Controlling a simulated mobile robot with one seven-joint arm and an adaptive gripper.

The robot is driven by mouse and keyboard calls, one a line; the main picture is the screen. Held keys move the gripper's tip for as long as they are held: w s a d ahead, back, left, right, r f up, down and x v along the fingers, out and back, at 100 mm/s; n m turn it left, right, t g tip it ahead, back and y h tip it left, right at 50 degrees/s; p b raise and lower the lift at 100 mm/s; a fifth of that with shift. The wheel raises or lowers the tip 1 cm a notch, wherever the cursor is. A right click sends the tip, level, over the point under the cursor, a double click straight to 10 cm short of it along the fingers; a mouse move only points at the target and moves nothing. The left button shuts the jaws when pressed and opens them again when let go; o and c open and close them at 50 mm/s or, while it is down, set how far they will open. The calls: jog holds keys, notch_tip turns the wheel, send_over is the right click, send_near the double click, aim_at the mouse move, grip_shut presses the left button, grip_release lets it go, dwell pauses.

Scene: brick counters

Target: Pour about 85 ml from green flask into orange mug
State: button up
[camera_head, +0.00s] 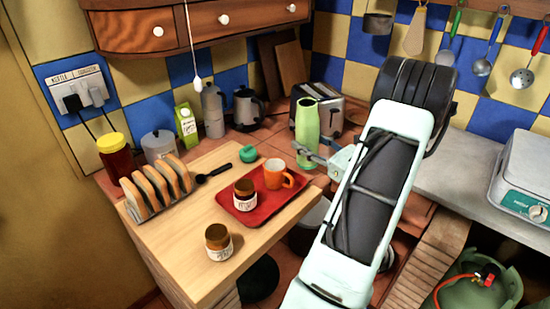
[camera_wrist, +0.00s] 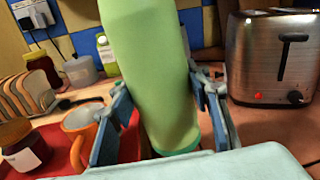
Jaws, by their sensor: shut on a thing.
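The green flask (camera_head: 307,122) is upright or nearly so in my gripper (camera_head: 306,152), to the right of and behind the orange mug. In the wrist view the flask (camera_wrist: 152,75) fills the space between the two blue-padded fingers of my gripper (camera_wrist: 160,130); its top is out of frame there. The orange mug (camera_head: 273,176) stands upright on a red tray (camera_head: 240,210). The mug also shows in the wrist view (camera_wrist: 80,125), left of the left finger and partly hidden by it.
A brown-lidded jar (camera_head: 244,196) shares the tray; another jar (camera_head: 218,242) stands in front. A toast rack (camera_head: 156,186) and a black spoon (camera_head: 214,172) are on the wooden board (camera_head: 180,265).

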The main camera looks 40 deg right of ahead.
jog(key=shift+a+r+m+p, duration=0.15)
jog(key=shift+r+m+p, duration=0.2)
jog(key=shift+m, duration=0.15)
jog(key=shift+a+r, duration=0.1)
dwell(1.6)
